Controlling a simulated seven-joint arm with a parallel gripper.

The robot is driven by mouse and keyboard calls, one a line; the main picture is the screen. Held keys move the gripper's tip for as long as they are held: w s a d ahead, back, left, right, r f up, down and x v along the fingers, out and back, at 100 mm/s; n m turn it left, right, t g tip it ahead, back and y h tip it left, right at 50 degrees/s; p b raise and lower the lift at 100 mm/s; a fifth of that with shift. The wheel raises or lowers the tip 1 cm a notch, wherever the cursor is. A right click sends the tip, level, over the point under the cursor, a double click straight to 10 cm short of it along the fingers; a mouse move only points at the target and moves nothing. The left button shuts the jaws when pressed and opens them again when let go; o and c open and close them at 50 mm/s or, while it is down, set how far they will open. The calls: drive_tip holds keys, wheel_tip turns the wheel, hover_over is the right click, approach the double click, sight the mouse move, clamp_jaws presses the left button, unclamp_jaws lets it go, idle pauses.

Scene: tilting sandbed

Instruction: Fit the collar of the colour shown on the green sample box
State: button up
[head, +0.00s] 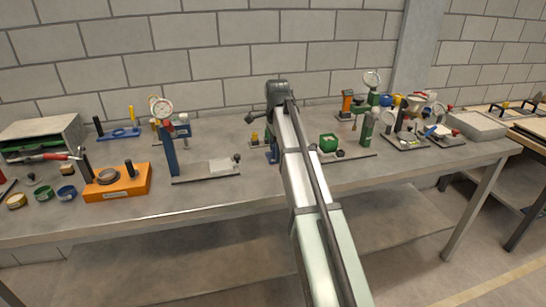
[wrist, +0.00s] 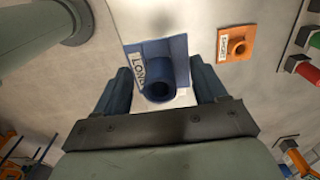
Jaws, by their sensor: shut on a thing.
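My gripper (wrist: 163,78) points down over the bench, its two dark fingers on either side of a blue part with a round hollow end (wrist: 160,88). The fingers are shut on this blue tube, though contact is hard to see. A flat blue plate with a label reading "LONG" (wrist: 140,68) lies directly behind it; I cannot tell whether they are one piece. In the head view my arm hides most of this, with a bit of blue (head: 271,156) showing.
An orange piece with a round hole and a label (wrist: 237,43) lies nearby. At the left are an orange block (head: 135,184) with posts and several small cups or rings (head: 43,194). Dial-gauge stands (head: 168,140) rise on both sides. The bench front (head: 215,198) is clear.

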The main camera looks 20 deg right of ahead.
drive_tip(key=w+d+r, duration=0.1)
drive_tip(key=w+d, duration=0.3)
drive_tip(key=d, duration=0.4)
drive_tip(key=w+d+r, duration=0.1)
drive_tip(key=w+d, duration=0.3)
drive_tip(key=d, duration=0.5)
drive_tip(key=w+d+r, duration=0.1)
drive_tip(key=w+d, duration=0.3)
drive_tip(key=d, duration=0.4)
drive_tip(key=shift+w+d, duration=0.25)
drive_tip(key=shift+w, duration=0.05)
drive_tip(key=shift+f, duration=0.1)
drive_tip(key=shift+f, duration=2)
drive_tip(key=shift+f, duration=0.5)
drive_tip(key=o, duration=1.1)
